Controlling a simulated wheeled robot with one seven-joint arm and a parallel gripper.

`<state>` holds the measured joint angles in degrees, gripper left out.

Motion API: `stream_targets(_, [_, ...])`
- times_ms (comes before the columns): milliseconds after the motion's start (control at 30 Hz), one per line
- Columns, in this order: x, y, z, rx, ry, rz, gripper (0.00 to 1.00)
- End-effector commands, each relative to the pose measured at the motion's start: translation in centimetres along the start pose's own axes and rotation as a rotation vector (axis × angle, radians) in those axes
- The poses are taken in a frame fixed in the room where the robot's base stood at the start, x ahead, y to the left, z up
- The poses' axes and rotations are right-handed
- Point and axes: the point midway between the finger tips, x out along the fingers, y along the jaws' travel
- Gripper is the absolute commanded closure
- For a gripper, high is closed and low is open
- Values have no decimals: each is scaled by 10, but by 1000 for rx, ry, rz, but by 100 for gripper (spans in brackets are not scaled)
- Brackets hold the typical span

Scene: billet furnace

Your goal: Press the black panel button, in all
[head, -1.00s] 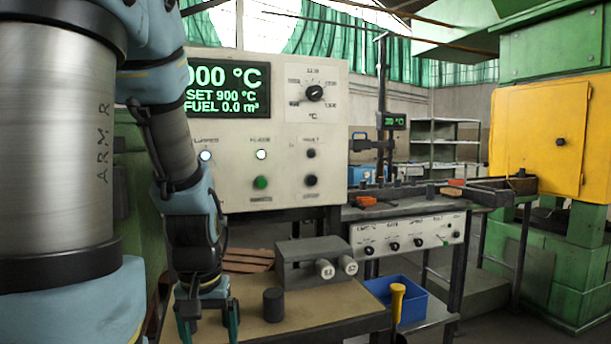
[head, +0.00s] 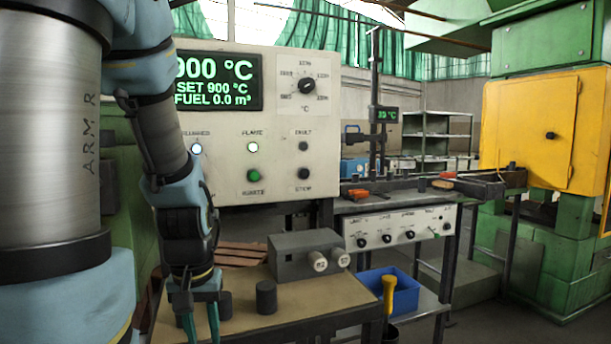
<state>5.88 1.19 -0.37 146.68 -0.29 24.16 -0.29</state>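The black panel button (head: 304,173) is a round knob low on the right of the cream control panel (head: 225,135), above the label that reads STOP. A smaller dark round spot (head: 303,146) sits above it under the label FAULT. A green button (head: 253,175) is to its left. My gripper (head: 200,322) hangs low at the left, pointing down over the bench, well below and left of the black button and not touching the panel. Its two teal fingers are apart with nothing visible between them; their tips run near the frame's lower edge.
A grey box (head: 305,256) with two pale knobs and two dark cylinders, one (head: 266,296) in clear view and one (head: 224,304) beside my gripper, stand on the bench (head: 325,300). A blue bin (head: 405,294) and yellow-handled tool (head: 388,290) are to the right.

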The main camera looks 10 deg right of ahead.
Motion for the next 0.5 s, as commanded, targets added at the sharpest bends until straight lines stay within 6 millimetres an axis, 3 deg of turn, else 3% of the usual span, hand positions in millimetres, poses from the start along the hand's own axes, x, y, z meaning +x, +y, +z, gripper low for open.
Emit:
stream_targets(33, [0, 0, 0, 0, 0, 0, 70])
stream_targets(300, [0, 0, 0, 0, 0, 0, 100])
stream_targets(500, [0, 0, 0, 0, 0, 0, 100])
